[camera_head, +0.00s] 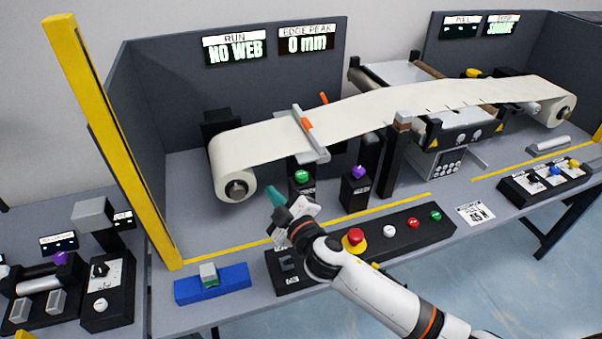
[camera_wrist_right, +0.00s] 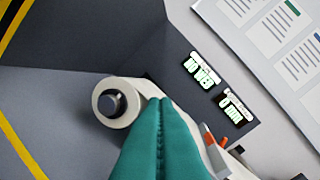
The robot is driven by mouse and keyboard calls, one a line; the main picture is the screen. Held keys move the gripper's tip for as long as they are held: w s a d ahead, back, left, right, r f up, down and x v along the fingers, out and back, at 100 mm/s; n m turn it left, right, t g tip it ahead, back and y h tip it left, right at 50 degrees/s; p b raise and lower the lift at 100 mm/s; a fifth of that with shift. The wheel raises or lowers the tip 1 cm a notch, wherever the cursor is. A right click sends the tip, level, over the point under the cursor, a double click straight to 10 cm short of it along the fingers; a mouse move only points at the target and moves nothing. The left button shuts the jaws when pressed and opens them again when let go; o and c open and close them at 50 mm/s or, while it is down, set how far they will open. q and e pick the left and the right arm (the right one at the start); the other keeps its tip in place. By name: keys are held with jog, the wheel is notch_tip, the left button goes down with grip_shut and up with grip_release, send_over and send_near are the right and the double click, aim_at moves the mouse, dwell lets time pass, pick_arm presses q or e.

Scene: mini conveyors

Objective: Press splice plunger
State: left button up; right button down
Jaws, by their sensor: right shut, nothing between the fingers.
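A green-topped black post (camera_head: 301,178) and a purple-topped black post (camera_head: 358,175) stand below the white web (camera_head: 360,112). Their labels are too small to read, so I cannot tell which is the splice plunger. My right gripper (camera_head: 275,194) has teal fingers, shut with nothing between them. It is in front and left of the green-topped post, apart from it, below the web roll (camera_head: 237,186). In the right wrist view the shut fingers (camera_wrist_right: 160,125) point toward the roll (camera_wrist_right: 116,103) and the back panel. My left gripper does not show.
A black control strip (camera_head: 405,230) with a red stop button (camera_head: 355,237) lies below my right forearm. A yellow post (camera_head: 105,135) rises at left. A blue block (camera_head: 212,285) sits at the front edge. Displays (camera_head: 236,50) read NO WEB and 0 mm.

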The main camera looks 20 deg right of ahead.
jog(key=w+a+r+n+y, duration=0.2)
jog(key=a+r+n+y, duration=0.2)
jog(key=r+n+y, duration=0.25)
jog(key=r+n+g+h, duration=0.1)
jog(key=n+g+h, duration=0.5)
jog(key=n+g, duration=0.7)
send_over(306, 175)
jog(key=n+t, duration=0.3)
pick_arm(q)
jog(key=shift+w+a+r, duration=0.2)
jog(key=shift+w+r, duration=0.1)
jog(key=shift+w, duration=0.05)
pick_arm(e)
jog(key=shift+d+y, duration=0.1)
jog(key=shift+y, duration=0.15)
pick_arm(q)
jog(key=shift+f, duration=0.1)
pick_arm(e)
jog(key=shift+f, duration=0.15)
